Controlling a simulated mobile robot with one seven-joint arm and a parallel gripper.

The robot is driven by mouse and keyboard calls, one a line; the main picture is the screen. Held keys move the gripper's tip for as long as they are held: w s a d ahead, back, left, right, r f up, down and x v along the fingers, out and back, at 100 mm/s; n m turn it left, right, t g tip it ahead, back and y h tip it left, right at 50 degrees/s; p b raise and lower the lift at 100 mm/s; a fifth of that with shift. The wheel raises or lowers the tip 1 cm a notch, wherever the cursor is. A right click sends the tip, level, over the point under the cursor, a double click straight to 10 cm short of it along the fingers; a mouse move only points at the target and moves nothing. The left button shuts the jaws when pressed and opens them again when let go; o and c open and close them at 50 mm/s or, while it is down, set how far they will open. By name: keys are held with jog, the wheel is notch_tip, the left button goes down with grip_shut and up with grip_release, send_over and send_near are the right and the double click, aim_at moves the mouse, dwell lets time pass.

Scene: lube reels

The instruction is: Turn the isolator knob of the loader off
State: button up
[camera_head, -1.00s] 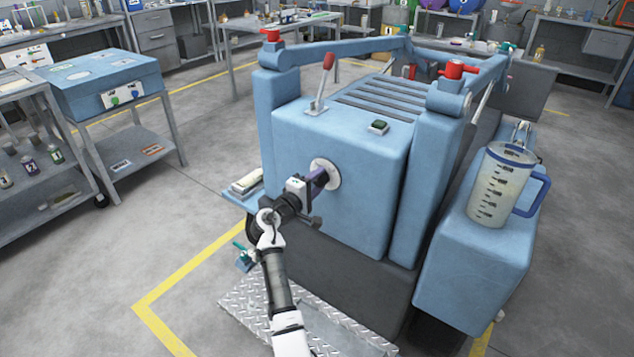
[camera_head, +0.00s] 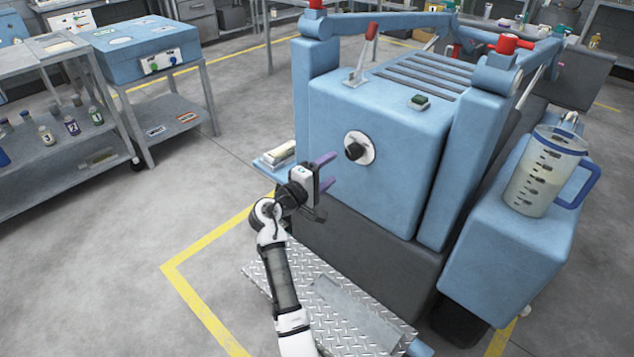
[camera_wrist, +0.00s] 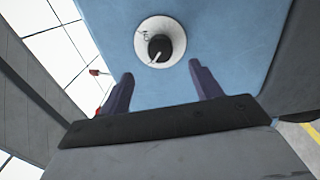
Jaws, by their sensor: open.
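The isolator knob (camera_head: 354,151) is a black knob on a round white plate on the front face of the blue loader (camera_head: 400,180). In the wrist view the knob (camera_wrist: 159,47) shows a pale pointer line toward its lower left, with small dark lettering on the plate at its upper left. My gripper (camera_head: 327,172) is open and empty, apart from the knob, to its left and slightly below in the head view. In the wrist view its two purple fingers (camera_wrist: 160,90) are spread, with the knob beyond them and between their lines.
A red-handled lever (camera_head: 366,50) and a green button (camera_head: 419,102) sit on the loader's top. A measuring jug (camera_head: 545,175) stands on the right fender. A tread plate (camera_head: 330,310) lies low in front. Open floor lies to the left.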

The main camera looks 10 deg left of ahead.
jog(key=v, duration=0.4)
jog(key=shift+s+a+b, duration=0.1)
jog(key=shift+s+b, duration=0.1)
jog(key=shift+b, duration=0.1)
